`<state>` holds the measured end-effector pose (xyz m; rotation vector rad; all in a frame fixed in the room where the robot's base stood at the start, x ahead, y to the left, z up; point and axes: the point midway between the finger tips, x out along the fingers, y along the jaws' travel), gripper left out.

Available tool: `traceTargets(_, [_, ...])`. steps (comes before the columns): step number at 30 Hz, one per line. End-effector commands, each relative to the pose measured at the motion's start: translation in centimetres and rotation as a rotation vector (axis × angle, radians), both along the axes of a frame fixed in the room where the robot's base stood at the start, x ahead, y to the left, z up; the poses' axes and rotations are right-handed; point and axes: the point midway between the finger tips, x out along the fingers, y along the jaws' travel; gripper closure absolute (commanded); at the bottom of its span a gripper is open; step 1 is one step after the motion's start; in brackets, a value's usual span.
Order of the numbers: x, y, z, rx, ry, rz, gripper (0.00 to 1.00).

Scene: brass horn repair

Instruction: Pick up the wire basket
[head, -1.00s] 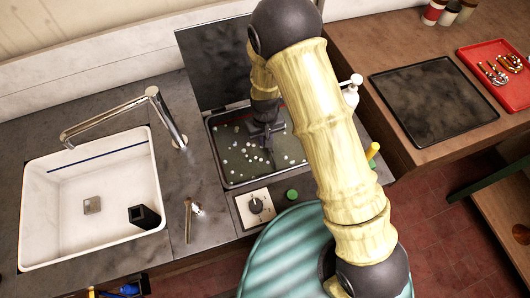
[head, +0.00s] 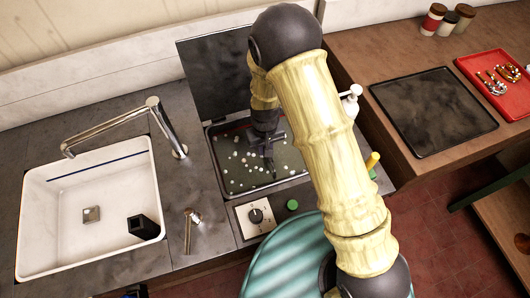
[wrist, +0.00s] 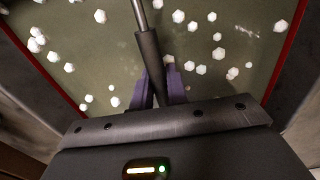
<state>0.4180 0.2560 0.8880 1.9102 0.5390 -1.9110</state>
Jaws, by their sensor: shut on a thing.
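My gripper (wrist: 162,92) is shut on a dark sleeve (wrist: 149,52) with a thin metal rod (wrist: 139,14) running out of it, seen in the wrist view. The sleeve looks like the wire basket's handle, but I cannot make out the basket's mesh. In the head view my gripper (head: 268,150) is over an open tank (head: 215,168) of murky greenish liquid dotted with white bubbles. What lies under the liquid is hidden. The tank's red rim line (wrist: 290,45) shows in the wrist view.
The dark lid (head: 212,75) stands raised behind the tank. A control panel (head: 256,214) with knob and green button is in front. A white sink (head: 80,245) with tap (head: 165,125) is left. A dark mat (head: 432,110) and red tray (head: 492,85) lie right.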

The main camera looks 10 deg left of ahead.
Motion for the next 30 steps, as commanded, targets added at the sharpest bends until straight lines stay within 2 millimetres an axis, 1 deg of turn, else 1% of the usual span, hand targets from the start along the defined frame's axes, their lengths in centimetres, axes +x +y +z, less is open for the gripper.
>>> traceTargets(5, [0.1,0.1,1.5,0.003,-0.004,0.000,1.00])
traceTargets(8, [0.1,0.1,3.0,0.003,-0.005,0.001,1.00])
traceTargets(15, [0.1,0.1,7.1,0.003,-0.005,0.001,1.00])
traceTargets(19, [0.1,0.1,8.9,0.003,-0.004,0.001,1.00])
traceTargets(24, [0.0,0.0,9.8,0.001,-0.002,0.001,1.00])
traceTargets(30, [0.0,0.0,9.9,0.001,-0.001,0.000,1.00])
